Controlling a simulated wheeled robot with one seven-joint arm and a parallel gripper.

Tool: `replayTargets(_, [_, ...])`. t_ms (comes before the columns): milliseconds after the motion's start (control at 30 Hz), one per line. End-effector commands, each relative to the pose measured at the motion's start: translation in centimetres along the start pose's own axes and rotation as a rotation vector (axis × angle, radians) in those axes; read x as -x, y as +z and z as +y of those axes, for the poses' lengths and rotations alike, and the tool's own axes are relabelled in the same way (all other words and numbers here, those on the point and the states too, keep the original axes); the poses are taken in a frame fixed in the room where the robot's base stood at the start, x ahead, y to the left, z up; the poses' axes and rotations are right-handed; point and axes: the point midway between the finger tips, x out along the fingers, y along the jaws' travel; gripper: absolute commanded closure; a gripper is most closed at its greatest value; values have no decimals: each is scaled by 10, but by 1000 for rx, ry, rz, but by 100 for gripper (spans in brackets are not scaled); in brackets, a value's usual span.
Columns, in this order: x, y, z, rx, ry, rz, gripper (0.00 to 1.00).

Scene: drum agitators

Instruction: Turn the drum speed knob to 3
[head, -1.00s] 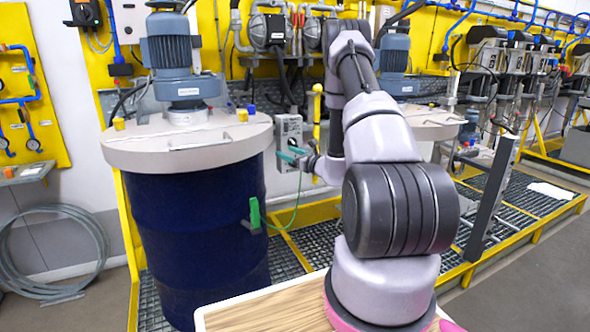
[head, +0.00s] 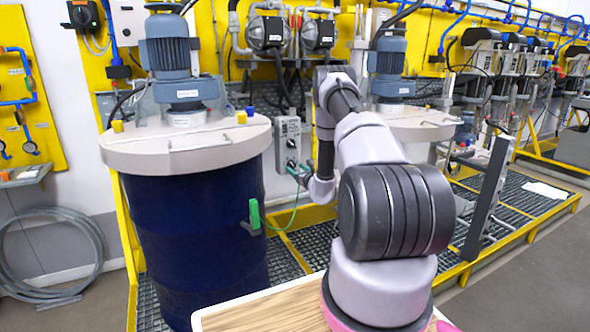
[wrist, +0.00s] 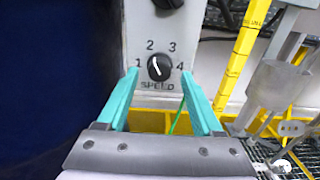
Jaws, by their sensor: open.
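The drum speed knob (wrist: 159,67) is a round black dial with a white pointer line, on a grey control box (head: 288,130) beside the blue drum (head: 195,240). Numbers 1 to 4 surround it, with SPEED printed below. Its pointer leans to the upper left, between 1 and 2. My gripper (wrist: 160,75) is open, with one teal finger low on each side of the knob in the picture. I cannot tell whether either finger touches it. In the head view my gripper (head: 298,172) is at the box's lower part, and its fingers partly hide the knob area.
A second black knob (wrist: 168,3) sits higher on the same box. A green clamp (head: 255,214) with a thin green wire hangs at the drum's side. A yellow post (wrist: 241,65) stands right of the box. Yellow-edged floor grating (head: 300,250) lies below.

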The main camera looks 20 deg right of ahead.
Motion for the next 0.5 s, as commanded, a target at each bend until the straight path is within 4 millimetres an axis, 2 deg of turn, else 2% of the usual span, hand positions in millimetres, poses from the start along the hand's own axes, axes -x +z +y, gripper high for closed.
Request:
replayTargets(133, [-10,0,0,-1,0,0,32])
replayTargets(400, [-12,0,0,-1,0,0,32])
replayTargets(433, [-12,0,0,-1,0,0,36])
replayTargets(500, [-12,0,0,-1,0,0,63])
